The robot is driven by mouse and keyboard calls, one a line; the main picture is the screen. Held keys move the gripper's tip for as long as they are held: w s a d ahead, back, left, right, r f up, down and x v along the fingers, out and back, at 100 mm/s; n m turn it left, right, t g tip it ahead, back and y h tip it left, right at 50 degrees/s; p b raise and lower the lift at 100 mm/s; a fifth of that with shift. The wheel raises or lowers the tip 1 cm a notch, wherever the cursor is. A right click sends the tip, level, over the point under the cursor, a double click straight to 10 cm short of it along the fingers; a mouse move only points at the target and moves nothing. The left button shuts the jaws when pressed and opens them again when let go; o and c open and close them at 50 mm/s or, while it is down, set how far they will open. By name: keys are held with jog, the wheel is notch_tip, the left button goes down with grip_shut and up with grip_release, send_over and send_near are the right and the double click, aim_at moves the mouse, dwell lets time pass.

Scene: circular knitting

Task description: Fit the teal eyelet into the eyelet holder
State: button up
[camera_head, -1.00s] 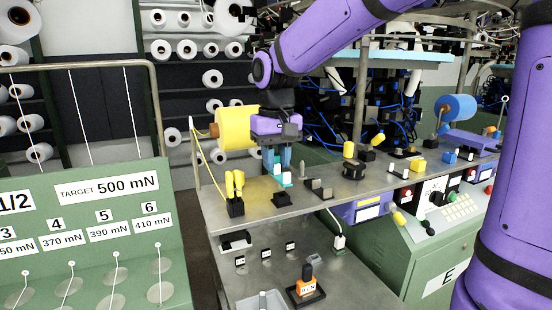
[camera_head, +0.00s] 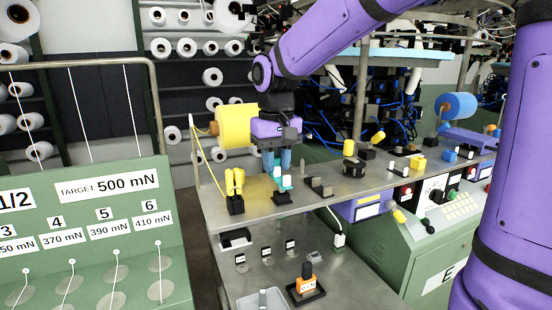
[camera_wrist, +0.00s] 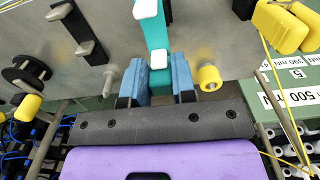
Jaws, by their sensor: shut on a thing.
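My gripper (camera_head: 277,162) has its blue fingers shut on the teal eyelet (camera_head: 281,185), a teal piece with white tips. In the wrist view, the teal eyelet (camera_wrist: 158,35) stands between the two fingers (camera_wrist: 158,82) and reaches past the top edge. The black eyelet holder (camera_head: 282,198) is on the metal table, directly below the eyelet. In the head view the eyelet's lower end meets the top of the holder; I cannot tell how deep it sits.
Yellow pegs in a black block (camera_head: 235,205) stand close on the left. A black bracket (camera_head: 319,187) stands close on the right. A yellow yarn cone (camera_head: 237,128) is behind my gripper. The table's front edge is just in front of the holder.

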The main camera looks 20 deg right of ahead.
aim_at(276, 176)
jog(key=shift+f, duration=0.85)
jog(key=o, duration=1)
jog(key=shift+r, duration=0.1)
notch_tip(276, 176, up, 11)
jog(key=shift+f, duration=0.15)
jog(key=s+d+f+t, duration=0.1)
jog(key=s+d+f, duration=0.1)
jog(key=s, duration=0.5)
jog(key=s+d+f+t, duration=0.2)
jog(key=s, duration=0.5)
jog(key=s+d+f+t, duration=0.2)
jog(key=s+d, duration=0.1)
jog(key=s, duration=0.4)
jog(key=shift+f, duration=0.4)
